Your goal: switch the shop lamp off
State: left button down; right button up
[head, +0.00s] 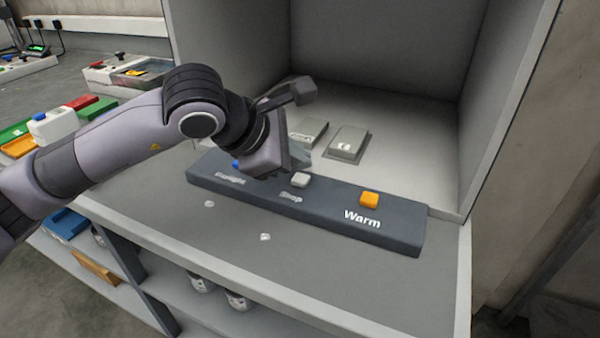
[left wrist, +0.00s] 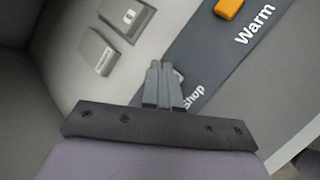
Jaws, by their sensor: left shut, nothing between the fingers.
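A dark switch bar (head: 330,214) lies along the front of a grey booth, lettered "Shop" and "Warm", with a third, partly hidden label at its left. The white Shop switch (head: 300,180) sits in the middle, the orange Warm switch (head: 369,199) at right and a blue switch (head: 235,164) at left. My left gripper (head: 303,160) is shut and empty, close above and behind the white switch. In the left wrist view its closed fingertips (left wrist: 158,66) cover most of the white switch; I cannot tell whether they touch. My right gripper is not in view.
Two grey panels, a nearer one (head: 348,144) and one beside it (head: 309,131), lie on the booth floor behind the bar. Two small white pieces (head: 265,237) lie on the counter in front. Coloured boxes (head: 52,126) stand at left. The booth's right wall (head: 505,110) bounds the space.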

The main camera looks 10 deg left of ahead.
aim_at(296, 181)
pick_arm(q)
notch_tip(296, 181, up, 6)
jog(key=p, duration=0.3)
dwell(0.6)
dwell(0.3)
